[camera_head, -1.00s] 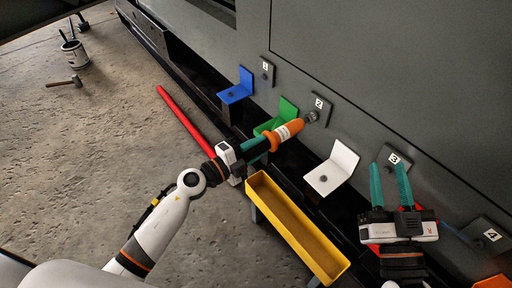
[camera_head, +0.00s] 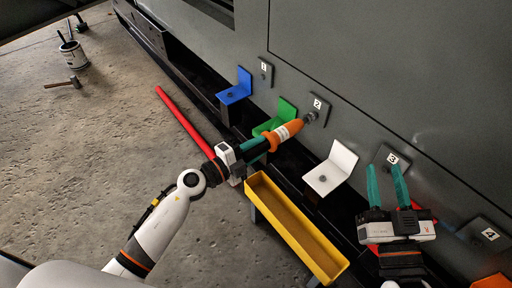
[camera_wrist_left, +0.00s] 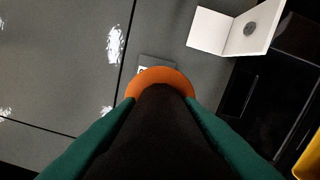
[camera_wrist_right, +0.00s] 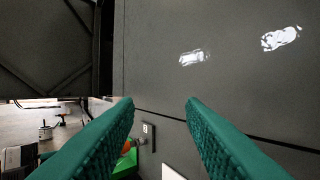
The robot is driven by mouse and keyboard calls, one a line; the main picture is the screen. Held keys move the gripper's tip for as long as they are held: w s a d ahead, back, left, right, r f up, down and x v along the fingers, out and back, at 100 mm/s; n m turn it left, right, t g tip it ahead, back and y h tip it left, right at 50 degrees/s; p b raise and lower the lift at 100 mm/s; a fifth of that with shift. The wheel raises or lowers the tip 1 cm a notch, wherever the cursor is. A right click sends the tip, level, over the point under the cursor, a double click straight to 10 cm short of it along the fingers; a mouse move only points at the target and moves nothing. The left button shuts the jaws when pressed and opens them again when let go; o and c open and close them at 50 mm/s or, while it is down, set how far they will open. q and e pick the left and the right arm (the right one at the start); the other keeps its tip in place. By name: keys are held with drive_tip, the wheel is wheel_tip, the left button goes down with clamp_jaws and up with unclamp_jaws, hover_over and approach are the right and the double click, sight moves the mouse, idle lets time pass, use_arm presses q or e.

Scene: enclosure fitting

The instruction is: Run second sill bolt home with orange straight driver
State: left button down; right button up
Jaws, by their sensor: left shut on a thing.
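My left gripper (camera_head: 258,145) is shut on the orange straight driver (camera_head: 285,132). The driver points up and right, and its tip is at the bolt (camera_head: 311,116) on the plate marked 2 (camera_head: 320,103). Whether the tip is fully seated on the bolt I cannot tell. In the left wrist view the driver's orange collar (camera_wrist_left: 160,78) shows between the green fingers and hides the tip. My right gripper (camera_head: 384,185) is open and empty in front of the plate marked 3 (camera_head: 393,158). Its spread fingers also show in the right wrist view (camera_wrist_right: 160,110).
Blue (camera_head: 235,88), green (camera_head: 284,112) and white (camera_head: 331,170) brackets stand along the sill. A yellow tray (camera_head: 296,228) is below them. Plates marked 1 (camera_head: 265,70) and 4 (camera_head: 488,234) are on the wall. A red bar (camera_head: 182,116), hammer (camera_head: 64,82) and bucket (camera_head: 73,54) are on the floor.

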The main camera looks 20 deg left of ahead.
sight(246, 153)
use_arm(q)
drive_tip(key=shift+w+r, duration=0.15)
drive_tip(key=shift+r, duration=0.1)
use_arm(e)
drive_tip(key=shift+f+g, duration=0.5)
drive_tip(key=shift+f, duration=0.15)
drive_tip(key=shift+d, duration=0.1)
idle(0.4)
use_arm(q)
drive_tip(key=shift+v, duration=1.7)
drive_tip(key=v, duration=0.2)
drive_tip(key=shift+s+a, duration=0.15)
drive_tip(key=shift+s, duration=0.05)
drive_tip(key=shift+p, duration=0.3)
use_arm(e)
drive_tip(key=shift+w+f, duration=0.1)
